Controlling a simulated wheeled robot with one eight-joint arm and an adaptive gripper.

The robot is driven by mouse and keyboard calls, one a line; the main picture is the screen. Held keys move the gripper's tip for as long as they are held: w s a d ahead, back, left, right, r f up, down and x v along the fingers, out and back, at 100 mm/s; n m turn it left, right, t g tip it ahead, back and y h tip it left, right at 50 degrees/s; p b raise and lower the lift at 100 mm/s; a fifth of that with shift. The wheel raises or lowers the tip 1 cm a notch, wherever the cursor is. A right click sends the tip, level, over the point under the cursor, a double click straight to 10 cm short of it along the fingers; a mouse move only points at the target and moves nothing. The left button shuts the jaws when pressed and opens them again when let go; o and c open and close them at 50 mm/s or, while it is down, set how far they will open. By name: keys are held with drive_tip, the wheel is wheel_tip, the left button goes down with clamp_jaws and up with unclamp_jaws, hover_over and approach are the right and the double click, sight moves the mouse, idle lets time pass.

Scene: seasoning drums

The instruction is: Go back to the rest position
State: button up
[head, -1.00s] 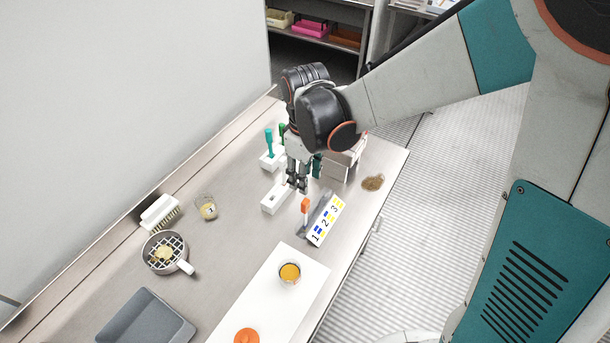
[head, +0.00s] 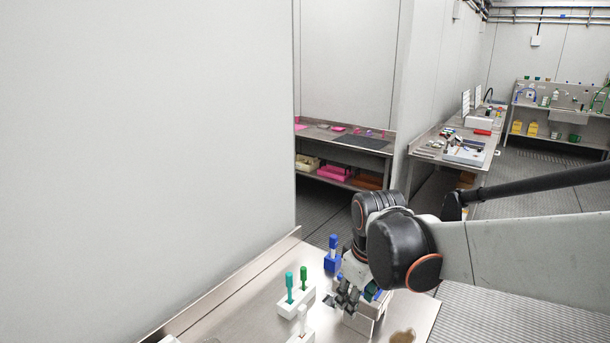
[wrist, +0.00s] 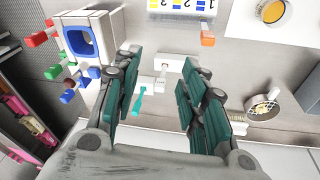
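My gripper (head: 347,298) is over the far part of the steel table in the head view, beside a box at the table's right edge. In the wrist view my gripper (wrist: 157,85) is open, its teal-padded fingers wide apart, with nothing held between them. A white holder (head: 292,303) with a teal-handled tool (head: 289,287) and a green-handled tool (head: 304,277) stands left of it. A white-handled tool (head: 302,318) stands upright in front, its base cut off by the frame's lower edge. The teal-handled tool also shows below the fingers in the wrist view (wrist: 142,100).
A blue-handled item (head: 332,252) stands behind my gripper. A brown pile (head: 403,336) lies at right. The wrist view shows a white box with a blue opening (wrist: 85,42), an orange-topped item (wrist: 207,39), a cup (wrist: 271,11) and a strainer (wrist: 262,106). A wall borders the table's left.

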drive_tip(key=s+d+f+m+t+b, duration=0.2)
drive_tip(key=s+d+m+b, duration=0.2)
drive_tip(key=s, duration=0.4)
drive_tip(key=s+d+f+m+t+b, duration=0.2)
drive_tip(key=s+d+f+m+b, duration=0.1)
drive_tip(key=s, duration=0.5)
drive_tip(key=shift+s+d+m+t+b, duration=0.25)
drive_tip(key=shift+d+m+b, duration=0.3)
drive_tip(key=shift+b, duration=0.5)
drive_tip(key=shift+w, duration=0.1)
drive_tip(key=shift+c, duration=0.7)
